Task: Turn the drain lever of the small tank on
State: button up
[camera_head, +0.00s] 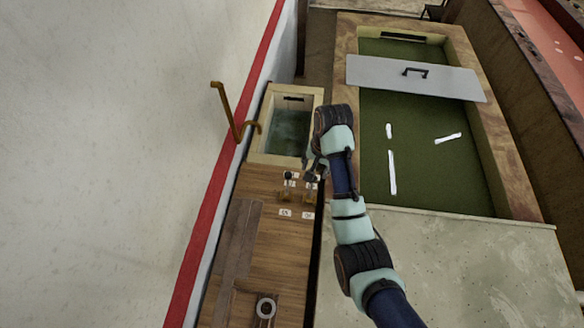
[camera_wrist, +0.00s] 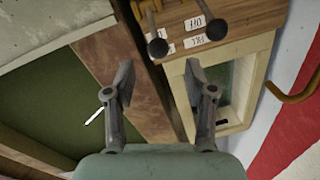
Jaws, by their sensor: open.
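The small tank (camera_head: 275,159) has a pale wooden rim and greenish water in the head view; its rim also shows in the wrist view (camera_wrist: 245,50). Two levers with dark round knobs stand on the wooden panel beside it. In the wrist view, one knob (camera_wrist: 158,48) is ahead of my gripper (camera_wrist: 159,74), roughly between the finger directions, and the other knob (camera_wrist: 216,28) is farther right. I cannot tell which lever is the drain. My gripper is open with nothing between its fingers, apart from both knobs. In the head view my wrist partly hides the lever area.
A large green-bottomed tank (camera_head: 515,180) with a grey handled lid (camera_head: 440,82) stands to the right. A bent brown pipe (camera_head: 226,110) rises left of the small tank.

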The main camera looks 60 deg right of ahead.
aim_at(311, 188)
notch_tip(311, 188, down, 8)
jog(key=shift+w+a+r+b, duration=0.15)
jog(key=shift+r+b, duration=0.05)
jog(key=shift+b, duration=0.1)
grip_shut()
